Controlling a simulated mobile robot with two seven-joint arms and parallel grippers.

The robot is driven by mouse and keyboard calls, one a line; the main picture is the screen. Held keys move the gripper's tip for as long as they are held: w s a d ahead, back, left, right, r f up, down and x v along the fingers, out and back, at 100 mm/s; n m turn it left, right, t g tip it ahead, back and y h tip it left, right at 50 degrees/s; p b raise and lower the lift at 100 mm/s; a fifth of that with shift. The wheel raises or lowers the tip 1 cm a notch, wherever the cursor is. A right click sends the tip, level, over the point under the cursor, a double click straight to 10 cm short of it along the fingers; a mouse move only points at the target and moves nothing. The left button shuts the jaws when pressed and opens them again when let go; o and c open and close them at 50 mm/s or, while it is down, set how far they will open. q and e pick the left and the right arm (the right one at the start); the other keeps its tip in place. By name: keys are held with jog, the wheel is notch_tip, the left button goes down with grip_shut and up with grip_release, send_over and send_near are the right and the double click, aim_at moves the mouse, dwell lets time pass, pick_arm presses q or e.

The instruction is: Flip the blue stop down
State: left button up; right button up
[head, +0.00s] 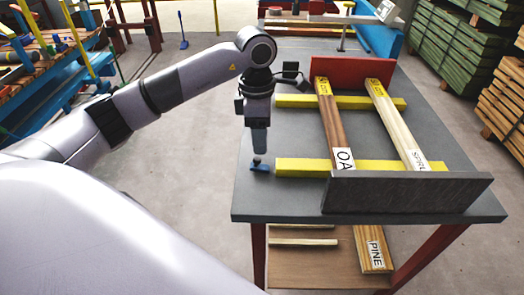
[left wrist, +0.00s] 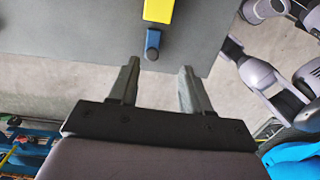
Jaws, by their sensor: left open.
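The blue stop (head: 260,168) is a small blue piece at the left end of the near yellow bar (head: 345,166), close to the left edge of the grey table. It also shows in the left wrist view (left wrist: 153,42), in line with the yellow bar's end; I cannot tell its exact tilt. My left gripper (head: 259,150) points down right above the stop and partly overlaps it in the head view. In the left wrist view its two fingers (left wrist: 158,72) are apart with nothing between them, and the stop shows just beyond their tips. My right gripper is not in view.
Two labelled boards (head: 336,130) lie across the yellow bars on the grey table (head: 285,203). A dark grey panel (head: 405,193) stands at the near side and a red panel (head: 350,72) at the far side. A lower shelf (head: 315,260) holds more boards.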

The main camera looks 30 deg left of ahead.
aim_at(257, 158)
pick_arm(q)
jog(key=shift+w+a+r+y, duration=0.2)
jog(key=shift+a+y, duration=0.1)
jog(key=shift+a, duration=0.25)
jog(key=shift+a+f, duration=0.1)
jog(key=shift+f, duration=3.4)
grip_shut()
